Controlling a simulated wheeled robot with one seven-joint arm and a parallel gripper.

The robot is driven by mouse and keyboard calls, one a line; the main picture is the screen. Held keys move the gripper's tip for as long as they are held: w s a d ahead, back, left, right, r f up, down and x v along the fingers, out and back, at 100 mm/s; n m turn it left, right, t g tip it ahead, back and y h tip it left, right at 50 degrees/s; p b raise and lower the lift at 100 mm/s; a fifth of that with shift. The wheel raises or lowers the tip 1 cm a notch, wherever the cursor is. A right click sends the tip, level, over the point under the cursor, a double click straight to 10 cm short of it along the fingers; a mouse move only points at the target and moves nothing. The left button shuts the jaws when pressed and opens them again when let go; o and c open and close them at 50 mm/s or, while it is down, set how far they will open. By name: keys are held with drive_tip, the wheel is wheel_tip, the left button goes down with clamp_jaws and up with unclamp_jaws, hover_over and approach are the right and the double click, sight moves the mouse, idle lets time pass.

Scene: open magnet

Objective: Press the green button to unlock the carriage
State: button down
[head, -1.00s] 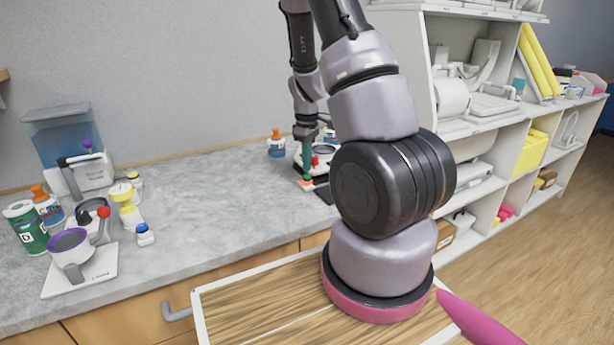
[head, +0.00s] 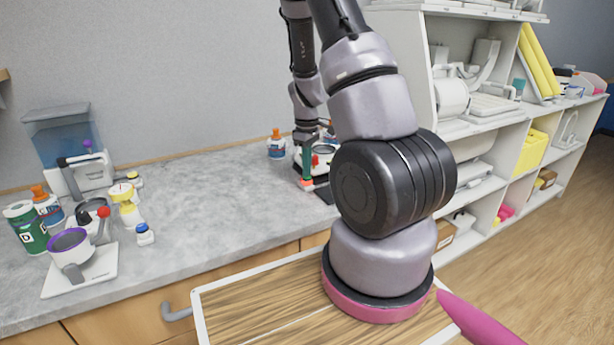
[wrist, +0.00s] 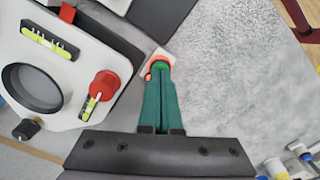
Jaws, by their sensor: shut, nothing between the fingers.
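The magnet device (wrist: 112,68) fills the left of the wrist view, a white body with a round dark opening, a red knob (wrist: 104,86) and black edges. It also shows in the head view (head: 326,148), partly hidden by my arm. Beside it is a small pale block with an orange-red rim (wrist: 171,58) around the green button (wrist: 160,64). My gripper (wrist: 160,72) has green fingers, shut together and empty, pointing down with their tips over the button. The tips cover most of it, and I cannot tell whether it is pressed in. In the head view my gripper (head: 306,176) meets the orange-rimmed block.
The grey counter (head: 215,185) is clear to the left of my gripper. Bottles, a green can (head: 27,228) and a cup on a white base (head: 80,272) stand at its left end.

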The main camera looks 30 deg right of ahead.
drive_tip(key=shift+f, duration=0.2)
drive_tip(key=shift+r, duration=3.5)
drive_tip(key=shift+r, duration=0.1)
drive_tip(key=s+a+r+m+t+y, duration=0.1)
drive_tip(key=s+a+r+m+t, duration=0.2)
drive_tip(key=r, duration=0.6)
drive_tip(key=s+a+r+m+t+y, duration=0.15)
drive_tip(key=s+a+r, duration=0.3)
drive_tip(key=r, duration=0.55)
drive_tip(key=s+a+r+m+t, duration=0.2)
drive_tip(key=s+a+r+m, duration=0.3)
drive_tip(key=s+r, duration=0.4)
drive_tip(key=s+m, duration=0.1)
drive_tip(key=s, duration=0.2)
drive_tip(key=shift+a+t, duration=0.35)
drive_tip(key=shift+a, duration=0.05)
drive_tip(key=shift+h, duration=0.25)
